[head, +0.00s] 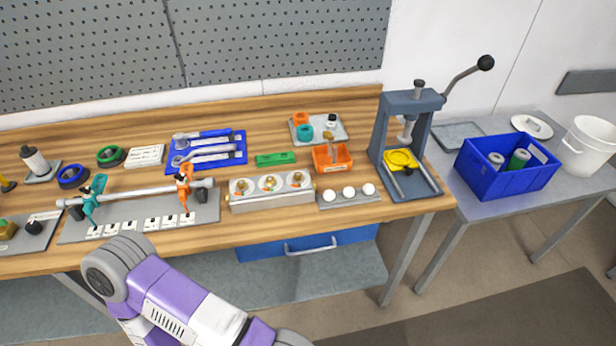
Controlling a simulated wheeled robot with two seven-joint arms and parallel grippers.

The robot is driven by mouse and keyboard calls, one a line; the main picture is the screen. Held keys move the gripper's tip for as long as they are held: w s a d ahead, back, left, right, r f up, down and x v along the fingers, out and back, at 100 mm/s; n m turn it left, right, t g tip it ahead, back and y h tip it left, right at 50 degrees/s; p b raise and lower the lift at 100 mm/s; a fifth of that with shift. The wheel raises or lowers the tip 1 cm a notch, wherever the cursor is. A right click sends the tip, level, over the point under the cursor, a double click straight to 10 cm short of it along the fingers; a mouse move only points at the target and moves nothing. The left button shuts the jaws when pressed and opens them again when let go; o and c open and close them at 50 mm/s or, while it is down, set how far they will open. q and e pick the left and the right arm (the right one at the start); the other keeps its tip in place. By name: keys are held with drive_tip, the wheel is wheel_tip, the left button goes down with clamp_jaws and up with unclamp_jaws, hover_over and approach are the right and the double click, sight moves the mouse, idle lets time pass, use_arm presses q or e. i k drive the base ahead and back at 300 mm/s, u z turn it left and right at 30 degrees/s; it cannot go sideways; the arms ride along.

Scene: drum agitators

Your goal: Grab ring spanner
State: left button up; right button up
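A blue mat (240,138) lies on the wooden bench, left of centre, with several long tools side by side on it. The back tool (203,134) has a silver head at the left and a blue handle. In front of it are silver spanner-like tools, one in the middle (210,149) and one nearer the front edge (200,158). Their ends are too small for me to tell which is the ring spanner. Neither of my grippers is in view. A purple and white link of my arm shows at the bottom, apart from the tools.
A rail with teal and orange clamps (150,192) stands in front of the mat. A green block (275,159) and a grey block with round fittings (272,203) are to its right. A lever press (408,140) stands at the bench's right end. A pegboard (280,40) is behind.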

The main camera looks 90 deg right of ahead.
sight(225, 148)
drive_tip(key=z, duration=2.65)
